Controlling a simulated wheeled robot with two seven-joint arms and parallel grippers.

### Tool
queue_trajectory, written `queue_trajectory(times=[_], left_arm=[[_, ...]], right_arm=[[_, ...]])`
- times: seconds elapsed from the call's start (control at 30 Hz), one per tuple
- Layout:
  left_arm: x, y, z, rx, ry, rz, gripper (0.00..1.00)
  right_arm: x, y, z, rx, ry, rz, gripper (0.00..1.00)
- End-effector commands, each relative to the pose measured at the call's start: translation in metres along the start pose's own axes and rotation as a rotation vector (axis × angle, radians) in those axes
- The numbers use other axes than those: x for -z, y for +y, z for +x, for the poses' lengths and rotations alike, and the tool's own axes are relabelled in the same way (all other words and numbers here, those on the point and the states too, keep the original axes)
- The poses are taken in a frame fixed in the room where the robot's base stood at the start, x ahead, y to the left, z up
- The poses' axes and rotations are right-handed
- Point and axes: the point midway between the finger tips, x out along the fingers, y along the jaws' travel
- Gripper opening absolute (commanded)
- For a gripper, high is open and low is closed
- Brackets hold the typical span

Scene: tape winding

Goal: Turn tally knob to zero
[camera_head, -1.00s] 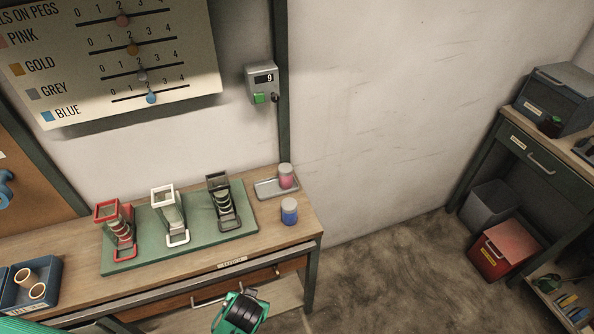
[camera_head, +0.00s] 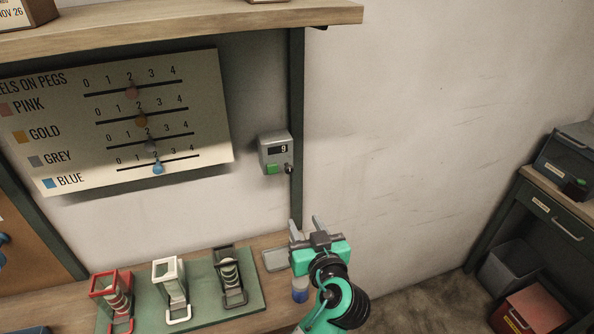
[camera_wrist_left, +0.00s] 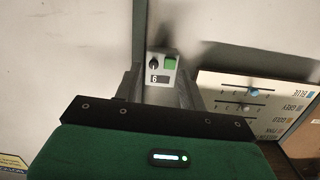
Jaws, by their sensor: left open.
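My right gripper is not in view.
A slider board (camera_head: 118,122) hangs left of the box. A wooden shelf (camera_head: 200,18) juts out above. The bench below holds red, white and black racks on a green mat (camera_head: 203,310), a small tray (camera_head: 275,260) and a blue jar (camera_head: 300,290). The wall at right is bare.

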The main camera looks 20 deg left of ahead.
Motion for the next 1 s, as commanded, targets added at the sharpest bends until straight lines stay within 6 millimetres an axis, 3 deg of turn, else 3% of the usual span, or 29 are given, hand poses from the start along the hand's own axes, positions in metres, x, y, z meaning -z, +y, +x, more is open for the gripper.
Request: queue_trajectory(times=[0.1, 0.27, 0.8, 1.0], left_arm=[[0.03, 0.006, -0.007, 0.017, 0.082, -0.051, 0.41], [0.042, 0.007, -0.003, 0.024, 0.11, -0.067, 0.41], [0.054, 0.003, 0.1, 0.024, 0.107, -0.063, 0.41], [0.053, 0.003, 0.122, 0.023, 0.105, -0.064, 0.41]], right_arm=[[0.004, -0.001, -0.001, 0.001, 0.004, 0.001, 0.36], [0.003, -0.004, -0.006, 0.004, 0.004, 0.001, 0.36], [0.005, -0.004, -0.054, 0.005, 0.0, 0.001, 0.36], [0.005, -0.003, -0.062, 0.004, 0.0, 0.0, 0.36]])
